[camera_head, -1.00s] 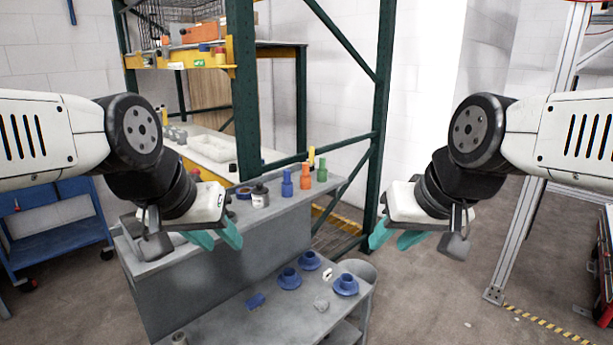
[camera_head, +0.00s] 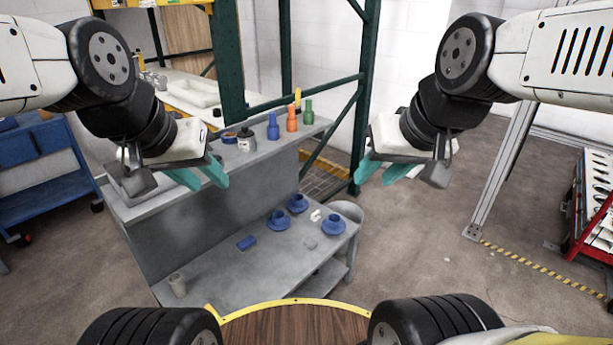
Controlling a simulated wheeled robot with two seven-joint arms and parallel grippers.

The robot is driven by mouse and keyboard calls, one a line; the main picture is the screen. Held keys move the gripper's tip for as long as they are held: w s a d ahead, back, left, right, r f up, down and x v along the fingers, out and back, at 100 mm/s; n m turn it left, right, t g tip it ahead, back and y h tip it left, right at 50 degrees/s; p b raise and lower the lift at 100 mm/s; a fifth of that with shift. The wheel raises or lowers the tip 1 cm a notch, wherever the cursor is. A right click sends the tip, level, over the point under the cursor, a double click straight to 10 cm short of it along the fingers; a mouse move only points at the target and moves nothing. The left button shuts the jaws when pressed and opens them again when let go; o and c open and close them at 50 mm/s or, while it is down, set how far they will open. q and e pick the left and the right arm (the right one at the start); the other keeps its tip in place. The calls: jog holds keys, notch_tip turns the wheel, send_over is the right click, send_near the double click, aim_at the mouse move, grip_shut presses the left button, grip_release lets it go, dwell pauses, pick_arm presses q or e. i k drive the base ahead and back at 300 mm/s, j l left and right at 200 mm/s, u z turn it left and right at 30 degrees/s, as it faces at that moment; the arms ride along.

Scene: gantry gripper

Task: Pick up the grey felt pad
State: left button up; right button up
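A small flat grey piece (camera_head: 310,243), which looks like the grey felt pad, lies on the lower grey shelf (camera_head: 215,278) of the workbench, in front of the blue flanged parts. It is small and close in colour to the shelf, so its material is hard to tell. My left gripper (camera_head: 200,176) hangs over the bench's upper level at the left, its teal fingers apart and empty. My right gripper (camera_head: 383,170) is in the air to the right of the bench, its teal fingers apart and empty. Both are well above and away from the pad.
A green rack post (camera_head: 227,60) rises behind.

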aim_at(309, 243)
jog(key=z, duration=1.85)
jog(key=u, duration=1.7)
jog(key=i+l+u, duration=0.75)
jog(key=l+u, duration=0.25)
